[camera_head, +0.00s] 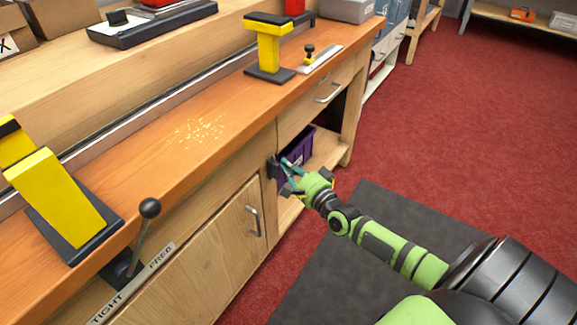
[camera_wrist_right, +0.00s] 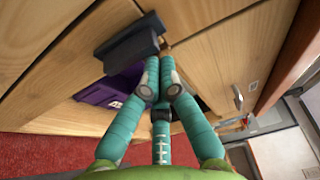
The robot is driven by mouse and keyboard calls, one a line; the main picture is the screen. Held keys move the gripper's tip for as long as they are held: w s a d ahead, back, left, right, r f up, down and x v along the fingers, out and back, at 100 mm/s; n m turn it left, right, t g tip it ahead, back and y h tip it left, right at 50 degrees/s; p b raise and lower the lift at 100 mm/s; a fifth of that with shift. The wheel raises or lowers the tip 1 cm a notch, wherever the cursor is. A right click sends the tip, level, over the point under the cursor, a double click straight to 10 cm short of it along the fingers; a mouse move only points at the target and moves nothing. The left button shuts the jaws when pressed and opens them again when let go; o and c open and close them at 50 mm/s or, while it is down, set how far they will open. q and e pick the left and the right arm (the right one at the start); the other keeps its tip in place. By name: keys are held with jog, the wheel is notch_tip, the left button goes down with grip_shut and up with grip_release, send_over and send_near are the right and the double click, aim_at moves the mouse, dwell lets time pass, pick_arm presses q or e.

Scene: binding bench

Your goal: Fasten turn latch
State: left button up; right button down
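The turn latch appears to be the dark grey block (camera_head: 273,168) on the bench front, beside the top corner of the cupboard door (camera_head: 205,258). In the right wrist view the dark block (camera_wrist_right: 128,52) lies just ahead and left of my fingertips. My right gripper (camera_head: 287,165) is at the latch, its teal fingers pointing at the bench front. In the right wrist view the fingertips (camera_wrist_right: 160,66) are brought together, with nothing visible between them. I cannot tell whether they touch the latch. My left gripper is not in view.
A purple bin (camera_head: 299,150) sits on the open shelf behind my right gripper. A black-knobbed lever (camera_head: 146,222) stands at the bench front above a TIGHT/FREE label (camera_head: 130,285). Yellow stands (camera_head: 268,48) are on the benchtop.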

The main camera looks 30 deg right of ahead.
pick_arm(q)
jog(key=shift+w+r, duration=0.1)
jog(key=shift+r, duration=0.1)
pick_arm(e)
jog(key=shift+a+n, duration=0.1)
jog(key=shift+n, duration=0.2)
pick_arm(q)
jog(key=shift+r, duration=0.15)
pick_arm(e)
jog(key=shift+a, duration=0.1)
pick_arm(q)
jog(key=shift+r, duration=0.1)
pick_arm(e)
jog(key=shift+s+a+r+n+t, duration=0.1)
jog(key=shift+n+t, duration=0.2)
jog(key=shift+n, duration=0.2)
